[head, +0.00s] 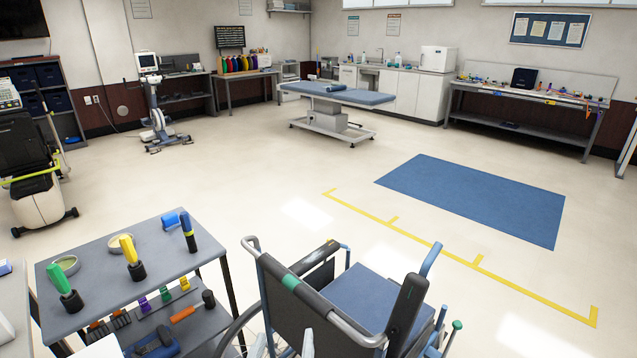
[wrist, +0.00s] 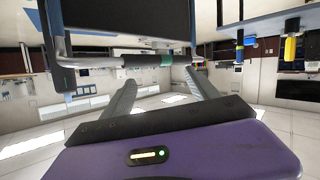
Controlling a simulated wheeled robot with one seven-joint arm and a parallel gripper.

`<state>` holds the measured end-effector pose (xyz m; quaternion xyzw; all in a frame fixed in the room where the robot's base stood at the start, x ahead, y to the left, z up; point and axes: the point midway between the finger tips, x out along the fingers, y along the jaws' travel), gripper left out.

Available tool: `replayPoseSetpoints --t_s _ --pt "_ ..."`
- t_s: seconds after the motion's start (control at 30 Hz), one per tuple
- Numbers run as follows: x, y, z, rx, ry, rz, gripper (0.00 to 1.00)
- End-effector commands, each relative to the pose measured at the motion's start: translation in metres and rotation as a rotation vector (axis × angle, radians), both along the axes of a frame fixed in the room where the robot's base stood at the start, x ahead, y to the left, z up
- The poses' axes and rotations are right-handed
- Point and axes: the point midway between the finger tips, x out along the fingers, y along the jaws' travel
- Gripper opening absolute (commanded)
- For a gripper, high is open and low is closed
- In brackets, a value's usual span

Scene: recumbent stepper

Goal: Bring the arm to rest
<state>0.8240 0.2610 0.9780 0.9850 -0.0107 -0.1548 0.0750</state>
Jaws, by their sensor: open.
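My gripper (wrist: 160,80) shows in the wrist view with its two grey fingers spread apart, beyond a purple housing. Nothing is held between the fingers. The wheelchair's push bar (wrist: 90,61), with a green band, crosses just past the fingertips in that view; I cannot tell the exact gap. In the head view, two pale finger-like parts stand at the bottom edge, by the back of the wheelchair (head: 362,290). The rest of my arm is out of view there.
A grey cart (head: 85,240) with coloured-handled tools stands left of the wheelchair. A blue mat (head: 475,195) and yellow floor tape (head: 440,246) lie to the right. A treatment table (head: 345,95) stands farther back. The floor in the middle is clear.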

Motion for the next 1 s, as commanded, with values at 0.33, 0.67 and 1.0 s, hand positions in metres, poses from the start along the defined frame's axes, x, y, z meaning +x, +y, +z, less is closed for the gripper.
replayPoseSetpoints --t_s 0.33,0.67,1.0 --pt "-0.083 -0.041 -0.040 0.032 -0.083 0.344 0.69" --pt "-0.177 -0.122 -0.022 0.104 -0.208 0.356 0.69" --pt "-0.273 -0.211 0.012 0.150 -0.240 0.188 0.69"
